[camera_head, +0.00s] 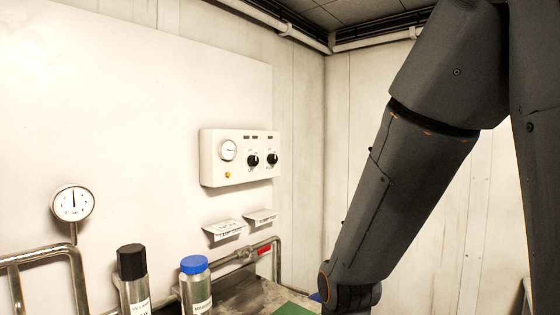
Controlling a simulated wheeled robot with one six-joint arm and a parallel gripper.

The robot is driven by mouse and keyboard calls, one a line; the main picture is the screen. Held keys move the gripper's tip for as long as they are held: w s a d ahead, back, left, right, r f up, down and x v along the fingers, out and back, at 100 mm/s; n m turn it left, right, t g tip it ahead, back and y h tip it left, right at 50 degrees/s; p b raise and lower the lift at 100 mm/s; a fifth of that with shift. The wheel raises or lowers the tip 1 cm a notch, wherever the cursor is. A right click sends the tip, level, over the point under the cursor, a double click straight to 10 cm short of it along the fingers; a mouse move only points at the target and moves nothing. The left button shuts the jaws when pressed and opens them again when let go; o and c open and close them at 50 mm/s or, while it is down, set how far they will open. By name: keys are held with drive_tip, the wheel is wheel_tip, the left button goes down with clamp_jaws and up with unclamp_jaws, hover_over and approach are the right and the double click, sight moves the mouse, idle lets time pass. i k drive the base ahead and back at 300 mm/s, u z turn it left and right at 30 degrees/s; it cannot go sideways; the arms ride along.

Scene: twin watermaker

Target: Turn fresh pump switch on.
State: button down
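A white control panel (240,158) is fixed on the wall in the head view. It carries two black rotary switches, a left one (252,161) and a right one (272,160). Small labels sit above them, too small to read, so I cannot tell which is the fresh pump switch or its exact setting. The panel also has a round gauge (228,151) and a small yellow button or lamp (228,175). My arm comes down at the right, apart from the panel. My gripper is outside the picture.
A larger gauge (73,203) stands on a pipe at the left. A black-capped bottle (134,285) and a blue-capped bottle (195,284) stand below. A metal pipe (255,250) with a red handle (264,250) runs under two small label plates. A green mat (296,309) lies at the bottom.

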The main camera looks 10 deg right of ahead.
sight(272, 159)
drive_tip(key=u, duration=2.1)
drive_tip(key=k, duration=1.25)
drive_tip(key=z, duration=1.95)
drive_tip(key=i, duration=1)
